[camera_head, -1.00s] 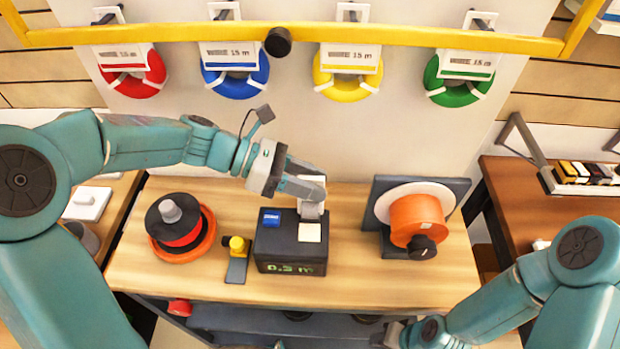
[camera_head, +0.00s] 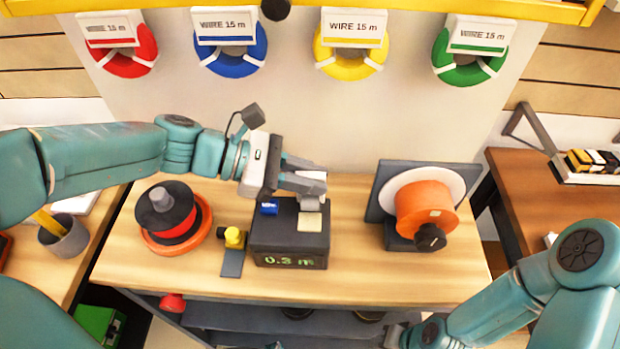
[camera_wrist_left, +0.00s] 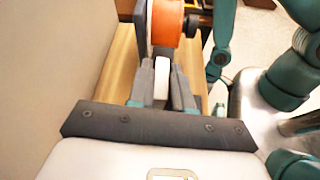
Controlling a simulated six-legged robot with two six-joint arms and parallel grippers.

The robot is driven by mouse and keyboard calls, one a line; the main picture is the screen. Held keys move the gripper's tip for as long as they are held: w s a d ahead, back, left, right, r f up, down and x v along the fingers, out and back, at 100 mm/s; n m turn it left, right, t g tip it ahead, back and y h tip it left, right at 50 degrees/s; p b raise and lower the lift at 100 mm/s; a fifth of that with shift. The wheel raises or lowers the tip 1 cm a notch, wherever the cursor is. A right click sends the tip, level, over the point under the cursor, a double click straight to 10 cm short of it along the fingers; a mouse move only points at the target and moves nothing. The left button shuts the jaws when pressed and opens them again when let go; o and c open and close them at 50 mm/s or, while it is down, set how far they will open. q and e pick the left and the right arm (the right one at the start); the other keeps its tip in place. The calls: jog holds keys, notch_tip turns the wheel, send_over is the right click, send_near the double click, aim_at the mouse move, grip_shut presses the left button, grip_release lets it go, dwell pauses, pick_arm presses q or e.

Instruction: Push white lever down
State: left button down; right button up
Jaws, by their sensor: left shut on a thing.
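A dark measuring box (camera_head: 270,240) sits on the wooden bench, with a green "0.3 m" display on its front. A blue button (camera_head: 269,208) and a pale cream plate (camera_head: 311,222) are on its top. The white lever (camera_wrist_left: 162,80) shows between the fingers in the left wrist view. In the head view it is mostly hidden by the gripper at the box's back right. My left gripper (camera_head: 312,190) is shut on the lever, just above the box top. My right gripper (camera_head: 394,336) is low at the bottom edge, below the bench front, and its fingers are unclear.
A red wire spool (camera_head: 172,215) and a small yellow-topped device (camera_head: 233,240) stand left of the box. An orange reel (camera_head: 425,210) on a dark stand is to the right. Coloured wire coils hang on the wall behind. Bench space between box and reel is clear.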

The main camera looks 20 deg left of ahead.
pick_arm(q)
jog(key=s+m+b, duration=0.1)
jog(key=b, duration=0.1)
jog(key=s+f+m+t+b, duration=0.1)
jog(key=b, duration=0.2)
jog(key=shift+d+t, duration=0.2)
jog(key=shift+t, duration=0.1)
jog(key=shift+s+d+m+t+b, duration=0.1)
jog(key=shift+s+m+t+b, duration=0.45)
jog(key=shift+b, duration=0.7)
jog(key=shift+w+g, duration=0.1)
jog(key=shift+g, duration=0.15)
jog(key=c, duration=1.1)
grip_release()
jog(key=v, duration=1.6)
jog(key=shift+r+p, duration=0.15)
jog(key=shift+p, duration=0.2)
